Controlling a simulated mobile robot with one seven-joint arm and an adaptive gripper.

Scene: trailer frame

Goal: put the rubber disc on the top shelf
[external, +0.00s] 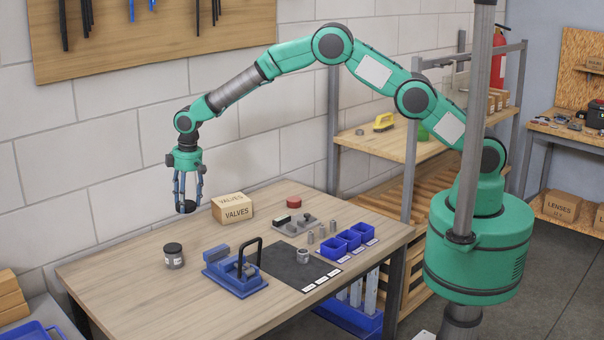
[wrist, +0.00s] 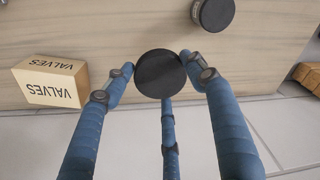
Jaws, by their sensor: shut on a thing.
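The rubber disc is a round, flat black piece (wrist: 160,74), held between the blue fingers of my gripper (wrist: 163,62) in the wrist view. In the external view the disc (external: 187,207) shows as a dark shape at the fingertips of my gripper (external: 188,200). My gripper points down and holds it above the table's back left side, apart from the tabletop. A metal rack stands behind the table at the right. Its wooden shelf board (external: 362,142) carries a yellow tool and a small grey part. My arm hides part of the rack.
On the wooden table (external: 130,272) are a VALVES box (external: 238,213), a dark-lidded jar (external: 174,257), a blue clamp fixture (external: 236,278), a black mat (external: 290,262) and blue bins (external: 348,240). A pegboard (external: 150,40) hangs on the wall. The table's front left is clear.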

